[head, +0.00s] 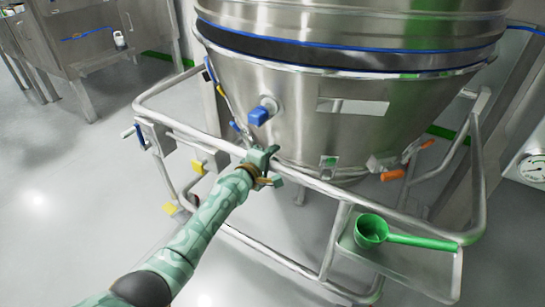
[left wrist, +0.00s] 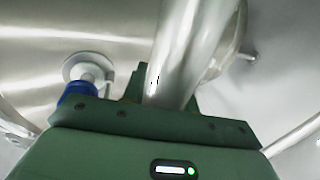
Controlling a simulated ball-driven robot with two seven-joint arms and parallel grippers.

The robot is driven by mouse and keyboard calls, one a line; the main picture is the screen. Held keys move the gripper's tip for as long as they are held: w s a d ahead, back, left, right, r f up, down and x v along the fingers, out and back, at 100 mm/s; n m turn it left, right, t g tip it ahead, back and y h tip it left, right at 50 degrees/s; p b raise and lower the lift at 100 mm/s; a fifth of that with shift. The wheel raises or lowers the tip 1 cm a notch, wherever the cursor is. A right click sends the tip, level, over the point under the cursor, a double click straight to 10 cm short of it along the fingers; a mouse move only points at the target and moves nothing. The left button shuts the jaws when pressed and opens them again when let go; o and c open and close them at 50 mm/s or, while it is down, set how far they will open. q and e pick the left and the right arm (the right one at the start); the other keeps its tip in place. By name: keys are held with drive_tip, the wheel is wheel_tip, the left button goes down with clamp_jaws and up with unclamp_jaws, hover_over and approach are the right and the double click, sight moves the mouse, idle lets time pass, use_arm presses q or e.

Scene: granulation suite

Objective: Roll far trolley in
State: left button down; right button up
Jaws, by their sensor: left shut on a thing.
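The trolley (head: 240,232) is a steel tube frame around a large steel bowl (head: 300,110) with a tapered lower part. My left gripper (head: 268,168) is shut on the trolley's front rail, just below a blue knob on the bowl. In the left wrist view the rail (left wrist: 185,50) runs up from between the jaws of my left gripper (left wrist: 168,92), with the bowl's curved steel behind it. My right gripper shows in neither view.
A green scoop (head: 370,230) lies on a shelf at the trolley's right front. A steel cabinet (head: 85,40) with legs stands at the far left. A round gauge (head: 533,168) is at the right edge. Grey floor (head: 60,190) is clear to the left.

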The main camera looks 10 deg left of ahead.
use_arm(q)
drive_tip(key=shift+w+d+r, duration=0.25)
drive_tip(key=shift+r, duration=0.1)
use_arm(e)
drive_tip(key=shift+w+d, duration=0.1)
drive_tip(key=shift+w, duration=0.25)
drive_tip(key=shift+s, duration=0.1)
use_arm(q)
drive_tip(key=c, duration=1.1)
unclamp_jaws()
drive_tip(key=shift+r, duration=0.15)
drive_tip(key=shift+s+f, duration=0.1)
drive_tip(key=shift+f, duration=0.1)
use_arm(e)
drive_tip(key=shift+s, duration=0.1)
use_arm(q)
drive_tip(key=p+v, duration=0.8)
drive_tip(key=v, duration=0.8)
drive_tip(key=shift+p, duration=0.4)
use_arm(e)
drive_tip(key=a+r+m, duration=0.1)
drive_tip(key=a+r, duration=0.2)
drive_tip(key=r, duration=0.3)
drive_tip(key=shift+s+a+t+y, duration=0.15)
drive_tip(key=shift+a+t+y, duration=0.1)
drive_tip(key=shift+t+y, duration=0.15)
